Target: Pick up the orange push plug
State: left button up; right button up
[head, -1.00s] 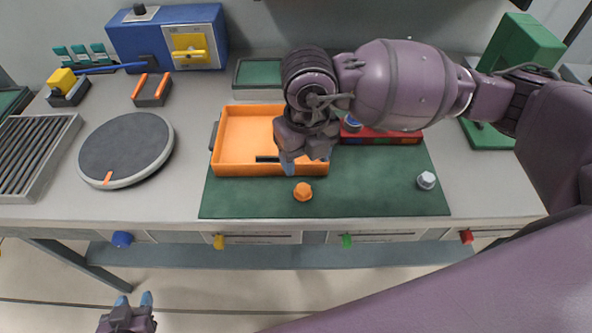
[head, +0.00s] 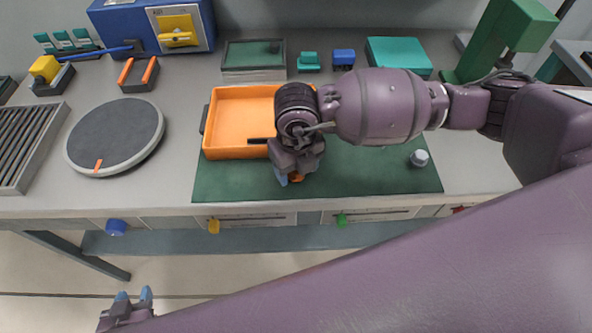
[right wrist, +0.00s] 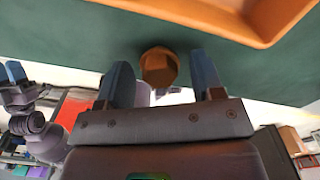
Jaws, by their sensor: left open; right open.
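The orange push plug (head: 297,178) stands on the green mat (head: 235,185) in front of the orange tray. In the head view it is mostly hidden by my right gripper (head: 290,176), which is low over it. In the right wrist view the plug (right wrist: 158,66) shows between the two blue fingertips of the right gripper (right wrist: 162,76), with a gap on each side. That gripper is open. My left gripper (head: 133,299) is open and empty at the bottom left of the head view, away from the table.
The orange tray (head: 229,153) lies just behind the plug, with a dark bar in it. A grey-white plug (head: 419,158) stands on the mat's right side. A round grey turntable (head: 115,135) is at the left. The mat between the plugs looks clear.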

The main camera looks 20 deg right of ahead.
jog(key=shift+f, duration=0.4)
pick_arm(q)
jog(key=shift+s+f, duration=0.25)
jog(key=shift+s, duration=0.1)
pick_arm(e)
jog(key=c, duration=0.8)
jog(key=shift+r, duration=0.15)
